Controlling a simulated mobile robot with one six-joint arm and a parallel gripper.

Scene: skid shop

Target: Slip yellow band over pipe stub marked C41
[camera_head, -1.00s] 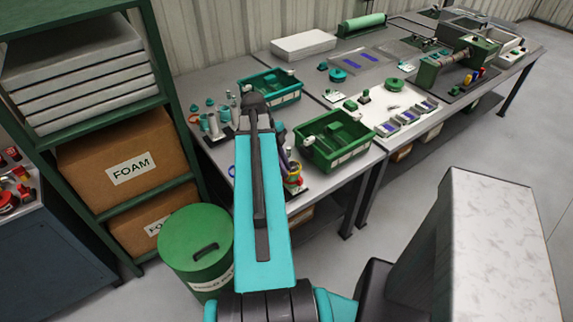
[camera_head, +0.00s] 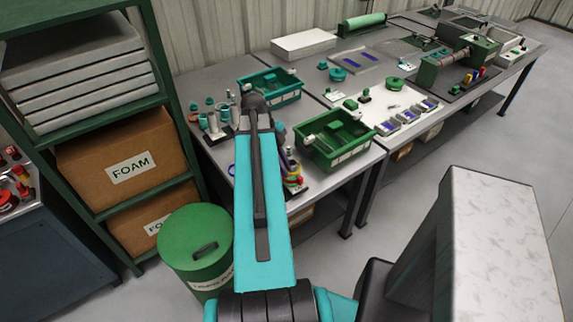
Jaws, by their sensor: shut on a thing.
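My gripper (camera_head: 290,168) is small and dark and partly hidden by my teal forearm. It points down over the near end of the left bench, right at a stack of coloured bands. It is shut on a band there. The yellow band (camera_head: 293,181) shows as a thin strip among red and green ones; the jaws' exact hold on it is too small to make out. Grey pipe stubs (camera_head: 214,127) stand upright on the bench to the left of my arm. Their markings, C41 included, cannot be read.
A green bin (camera_head: 345,160) stands close right of my gripper, another (camera_head: 285,97) behind my arm's far end. A blue ring (camera_head: 232,170) and a red ring (camera_head: 193,117) lie left of my arm. A green drum (camera_head: 190,235) stands before the bench.

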